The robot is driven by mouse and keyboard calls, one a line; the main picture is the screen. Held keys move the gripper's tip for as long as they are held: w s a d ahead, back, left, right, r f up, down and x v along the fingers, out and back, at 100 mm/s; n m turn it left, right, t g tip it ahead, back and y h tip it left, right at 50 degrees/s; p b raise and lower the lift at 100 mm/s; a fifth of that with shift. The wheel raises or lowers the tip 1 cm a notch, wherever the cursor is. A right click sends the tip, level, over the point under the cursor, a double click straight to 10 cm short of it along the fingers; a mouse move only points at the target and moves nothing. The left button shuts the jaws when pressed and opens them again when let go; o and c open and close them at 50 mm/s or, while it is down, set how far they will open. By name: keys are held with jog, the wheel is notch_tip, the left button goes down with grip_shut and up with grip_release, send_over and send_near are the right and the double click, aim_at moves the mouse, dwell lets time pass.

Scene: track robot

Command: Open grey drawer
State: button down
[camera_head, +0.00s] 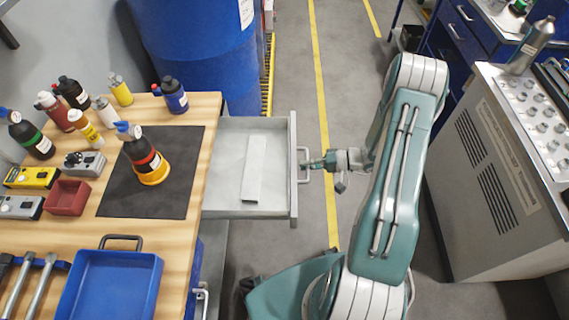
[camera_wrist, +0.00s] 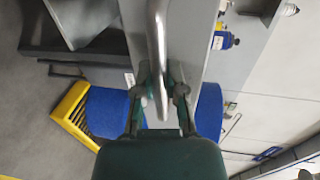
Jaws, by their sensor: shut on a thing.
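The grey drawer (camera_head: 230,180) stands pulled out from the right side of the wooden workbench. Its inside shows, with a pale flat bar (camera_head: 253,170) lying in it. Its metal handle (camera_head: 305,165) is on the drawer's right-hand front. My gripper (camera_head: 316,164) is at this handle, shut on it. In the wrist view the handle (camera_wrist: 157,45) runs down between the fingers of my gripper (camera_wrist: 162,95). The fingertips are partly hidden behind the handle.
The workbench (camera_head: 192,150) holds bottles, a black mat, a red bin and a blue tray (camera_head: 110,285). A blue barrel (camera_head: 195,45) stands behind the drawer. A grey cabinet (camera_head: 490,180) stands at the right.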

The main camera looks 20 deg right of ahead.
jog(key=shift+s+d+f, duration=0.1)
jog(key=shift+s+d, duration=0.15)
jog(key=shift+d, duration=0.35)
jog(key=shift+s+d+f, duration=0.1)
jog(key=shift+s+d, duration=0.2)
jog(key=shift+d, duration=0.3)
jog(key=shift+s+d, duration=0.25)
jog(key=shift+d, duration=0.35)
jog(key=c, duration=0.7)
grip_release()
jog(key=shift+w, duration=0.1)
jog(key=shift+d+r, duration=0.1)
jog(key=shift+d, duration=0.05)
jog(key=v, duration=1.2)
jog(key=shift+w, duration=0.1)
